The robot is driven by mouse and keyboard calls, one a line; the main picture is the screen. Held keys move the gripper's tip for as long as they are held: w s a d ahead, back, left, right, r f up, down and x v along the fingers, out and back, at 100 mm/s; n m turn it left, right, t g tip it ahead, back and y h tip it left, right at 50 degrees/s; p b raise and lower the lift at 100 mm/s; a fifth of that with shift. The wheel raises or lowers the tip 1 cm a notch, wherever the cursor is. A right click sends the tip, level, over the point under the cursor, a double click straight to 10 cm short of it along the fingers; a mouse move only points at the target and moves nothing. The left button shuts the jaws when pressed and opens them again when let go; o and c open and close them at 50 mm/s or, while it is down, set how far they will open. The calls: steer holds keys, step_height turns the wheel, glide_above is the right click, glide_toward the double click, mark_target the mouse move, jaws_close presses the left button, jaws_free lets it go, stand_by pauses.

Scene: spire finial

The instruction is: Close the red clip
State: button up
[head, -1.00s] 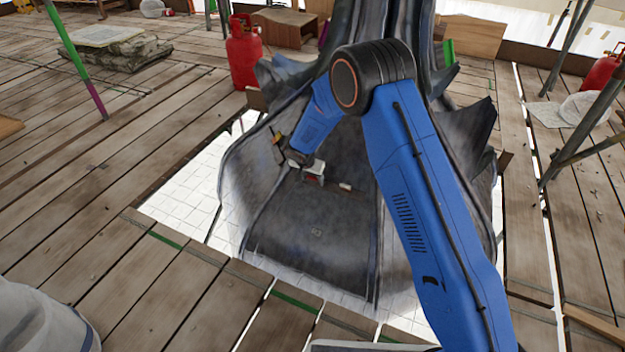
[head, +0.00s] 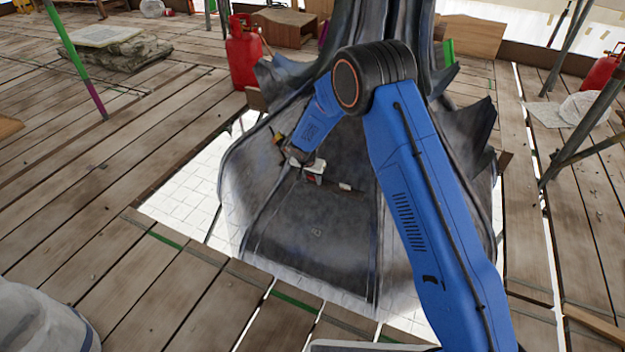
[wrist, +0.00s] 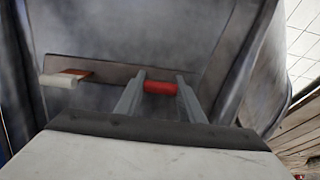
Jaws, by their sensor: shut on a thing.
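The red clip (wrist: 160,87) is a short red cylinder between my two fingers in the wrist view. My gripper (wrist: 161,80) is shut on it, with one grey finger on each side. The clip is in front of a dark strip on the grey metal spire sheet. In the head view my gripper (head: 312,177) is low on the left part of the spire base, with a small spot of red at its tip. Most of the clip is hidden there, and I cannot tell how far it is turned.
A cream-white clip end (wrist: 58,81) with a red-brown strip lies left of my fingers; a pale clip (head: 346,186) shows in the head view. The curved metal spire base (head: 312,240) surrounds my gripper. A red gas cylinder (head: 242,55) stands behind, on the plank deck.

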steer(key=shift+w+d, duration=0.1)
steer(key=shift+w+d+r+g+y, duration=0.1)
steer(key=shift+w+r+g+y, duration=0.1)
steer(key=shift+g, duration=0.35)
steer(key=shift+w+r+g+y, duration=0.1)
steer(key=shift+w+g+y, duration=0.1)
steer(key=shift+g, duration=0.35)
steer(key=g, duration=0.1)
steer(key=w+g+y, duration=0.1)
steer(key=shift+w+d+r+g, duration=0.1)
steer(key=shift+w+d+g, duration=0.1)
steer(key=shift+g, duration=0.2)
steer(key=g, duration=0.1)
steer(key=w+g+y, duration=0.1)
steer(key=g, duration=0.1)
steer(key=g+y, duration=0.1)
steer(key=g, duration=0.1)
steer(key=shift+w+d, duration=0.35)
steer(key=shift+w, duration=0.05)
steer(key=shift+g, duration=0.3)
steer(key=o, duration=1)
steer(key=shift+o, duration=0.2)
